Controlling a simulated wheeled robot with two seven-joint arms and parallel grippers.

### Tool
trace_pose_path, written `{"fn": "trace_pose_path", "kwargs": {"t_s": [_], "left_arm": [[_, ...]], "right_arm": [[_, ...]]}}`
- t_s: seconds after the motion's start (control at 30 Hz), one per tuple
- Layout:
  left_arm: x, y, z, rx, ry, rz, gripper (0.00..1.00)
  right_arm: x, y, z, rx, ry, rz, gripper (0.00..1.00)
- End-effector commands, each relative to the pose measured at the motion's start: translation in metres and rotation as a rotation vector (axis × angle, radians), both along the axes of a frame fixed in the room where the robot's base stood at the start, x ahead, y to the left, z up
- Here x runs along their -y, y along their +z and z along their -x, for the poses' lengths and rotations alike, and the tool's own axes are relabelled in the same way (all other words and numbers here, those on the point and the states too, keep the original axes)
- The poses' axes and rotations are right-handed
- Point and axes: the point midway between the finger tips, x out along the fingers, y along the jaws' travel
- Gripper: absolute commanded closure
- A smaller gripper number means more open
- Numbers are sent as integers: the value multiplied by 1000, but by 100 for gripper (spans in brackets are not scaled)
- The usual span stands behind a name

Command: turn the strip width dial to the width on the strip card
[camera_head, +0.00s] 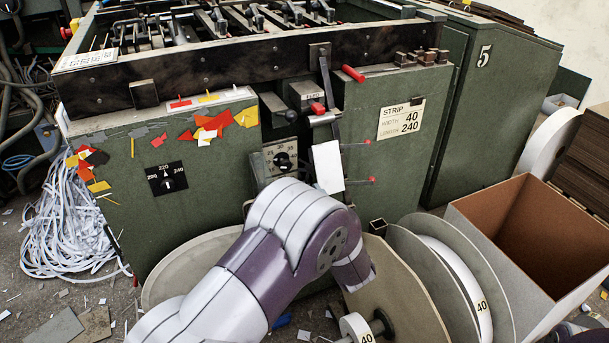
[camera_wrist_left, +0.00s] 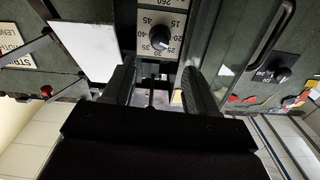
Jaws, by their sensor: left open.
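The strip width dial (camera_head: 283,160) is a black knob on a pale numbered plate on the green machine front. In the left wrist view the dial (camera_wrist_left: 160,38) shows upside down, with a pale mark on its lower side; I cannot tell the exact setting. The strip card (camera_head: 401,119) reads width 40, length 240; part of it shows in the left wrist view (camera_wrist_left: 14,47). My left gripper (camera_wrist_left: 160,72) is open and empty, its fingers pointing toward the dial, with the knob between and beyond the tips. In the head view my arm hides it.
A black length dial (camera_head: 167,179) sits left of the width dial. A white plate (camera_head: 328,167) hangs just right of the width dial, with red-tipped levers (camera_head: 370,181) beside it. Reels (camera_head: 470,285) and an open box (camera_head: 535,230) stand at the right.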

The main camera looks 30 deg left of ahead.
Motion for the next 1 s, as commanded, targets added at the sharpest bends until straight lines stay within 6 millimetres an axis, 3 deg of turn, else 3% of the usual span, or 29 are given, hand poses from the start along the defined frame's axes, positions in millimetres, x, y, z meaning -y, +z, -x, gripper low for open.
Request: {"fn": "trace_pose_path", "kwargs": {"t_s": [0.03,0.3,0.5,0.73,0.9,1.0], "left_arm": [[-12,-6,-8,1,6,0,43],[-57,-4,-49,2,1,0,43],[-69,-1,-60,0,-3,0,43],[-69,0,-61,1,-3,1,43],[-69,0,-61,1,-3,1,98],[-69,0,-60,1,-3,1,99]], "right_arm": [[0,-10,0,0,0,0,23],[0,-29,0,0,0,0,23],[0,-32,0,0,0,0,23],[0,-32,0,0,0,0,23],[0,-32,0,0,0,0,23],[0,-31,0,0,0,0,23]]}}
